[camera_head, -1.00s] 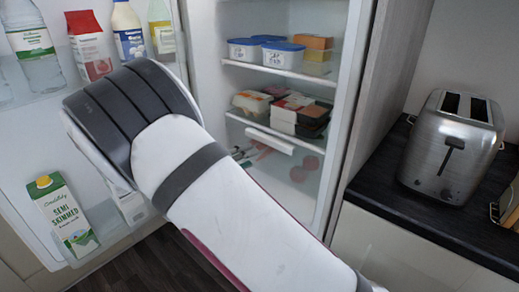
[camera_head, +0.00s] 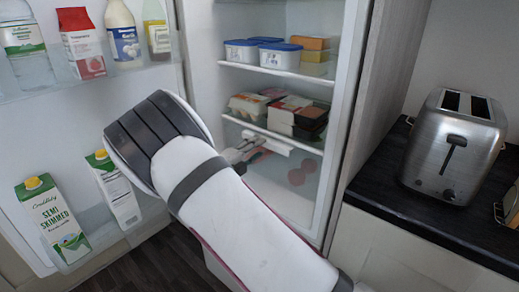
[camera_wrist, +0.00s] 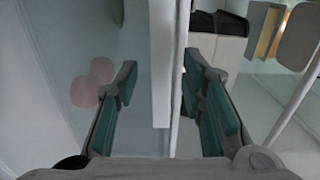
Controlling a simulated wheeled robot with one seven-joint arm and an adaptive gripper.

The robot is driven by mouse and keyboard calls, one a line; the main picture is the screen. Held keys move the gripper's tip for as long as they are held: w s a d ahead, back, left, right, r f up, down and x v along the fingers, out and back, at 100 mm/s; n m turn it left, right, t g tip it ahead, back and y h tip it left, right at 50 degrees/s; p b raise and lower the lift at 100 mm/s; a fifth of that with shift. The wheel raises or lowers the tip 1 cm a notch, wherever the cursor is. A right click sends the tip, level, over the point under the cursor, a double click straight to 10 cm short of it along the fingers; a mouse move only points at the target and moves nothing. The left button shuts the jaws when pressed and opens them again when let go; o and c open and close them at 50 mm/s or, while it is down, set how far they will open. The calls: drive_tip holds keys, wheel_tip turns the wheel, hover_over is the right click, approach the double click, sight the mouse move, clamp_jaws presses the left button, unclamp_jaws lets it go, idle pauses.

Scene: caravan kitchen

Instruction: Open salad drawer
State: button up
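The salad drawer (camera_head: 285,190) is at the bottom of the fridge in the head view, a translucent front with blurred red rounds behind it. Its white handle strip (camera_head: 268,143) runs along the top. My gripper (camera_head: 243,147) is at the left end of this strip, partly hidden by my arm. In the wrist view my gripper (camera_wrist: 159,62) is open, with teal pads on both sides of the white handle strip (camera_wrist: 162,75). Gaps show between the pads and the strip. The drawer front (camera_wrist: 80,60) lies to the left.
The open fridge door (camera_head: 60,135) on the left holds bottles and cartons, including a milk carton (camera_head: 55,225). Food packs (camera_head: 290,112) sit on the shelf above the drawer. A toaster (camera_head: 455,145) stands on the dark counter (camera_head: 420,220) at right.

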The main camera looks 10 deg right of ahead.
drive_tip(key=shift+x, duration=1.05)
clamp_jaws()
drive_tip(key=p+v, duration=0.5)
drive_tip(key=v, duration=1.3)
drive_tip(key=shift+f, duration=0.25)
drive_tip(key=shift+s+d, duration=0.1)
drive_tip(key=shift+d, duration=0.05)
unclamp_jaws()
drive_tip(key=shift+r, duration=0.1)
drive_tip(key=v, duration=1.2)
